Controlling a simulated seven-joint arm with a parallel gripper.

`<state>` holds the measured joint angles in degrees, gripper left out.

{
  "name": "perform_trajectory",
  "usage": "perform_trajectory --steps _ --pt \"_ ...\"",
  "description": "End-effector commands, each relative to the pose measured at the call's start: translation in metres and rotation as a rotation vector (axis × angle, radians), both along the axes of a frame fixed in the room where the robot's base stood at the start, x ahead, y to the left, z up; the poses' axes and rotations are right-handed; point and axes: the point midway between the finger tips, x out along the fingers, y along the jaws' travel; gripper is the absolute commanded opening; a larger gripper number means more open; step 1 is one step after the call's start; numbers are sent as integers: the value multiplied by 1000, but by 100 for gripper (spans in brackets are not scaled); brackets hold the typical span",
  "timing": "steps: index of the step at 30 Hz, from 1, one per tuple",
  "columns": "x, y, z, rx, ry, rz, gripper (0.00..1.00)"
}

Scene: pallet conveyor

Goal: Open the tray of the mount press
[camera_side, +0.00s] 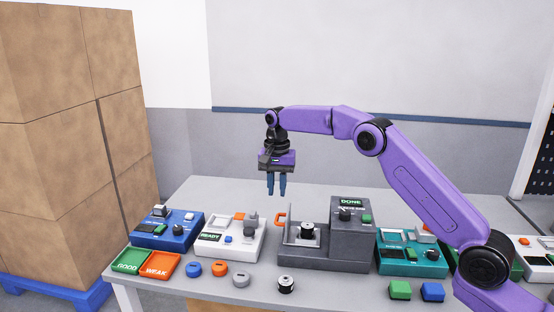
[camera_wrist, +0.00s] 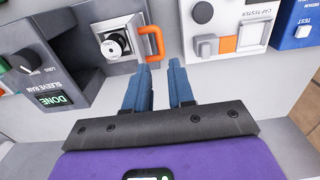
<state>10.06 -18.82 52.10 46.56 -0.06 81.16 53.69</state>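The dark grey press (camera_side: 330,257) stands at the middle of the table and its screen reads DONE. The wrist view shows the press (camera_wrist: 78,70) with a label that seems to read SLEEVE RAM. A pale tray (camera_wrist: 137,27) with an orange handle (camera_wrist: 152,42) is at its side. A black and silver round part (camera_wrist: 115,44) sits in the tray; the side view shows this part (camera_side: 307,231) beside an upright pale plate (camera_side: 289,228). My gripper (camera_side: 277,192) hangs fingers down above the orange handle, empty and open, apart from it. The wrist view shows its fingers (camera_wrist: 160,66) spread.
A white cap tester (camera_side: 230,238) and a blue tester (camera_side: 167,230) stand to the left, a teal machine (camera_side: 412,258) to the right. Green and orange bins (camera_side: 145,263), several caps and two blocks (camera_side: 416,291) lie along the front. Stacked boxes (camera_side: 65,130) stand at far left.

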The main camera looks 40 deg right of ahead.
Motion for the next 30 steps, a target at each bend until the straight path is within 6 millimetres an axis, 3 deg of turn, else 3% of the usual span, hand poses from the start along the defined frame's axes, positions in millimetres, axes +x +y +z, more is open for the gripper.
perform_trajectory --steps 4,10,21,30 --pt "1 1 33 0 -6 0 23" --pt "1 1 63 0 -4 1 23" --pt "1 0 86 -1 -2 1 23" --pt "0 0 91 -1 -1 1 23"
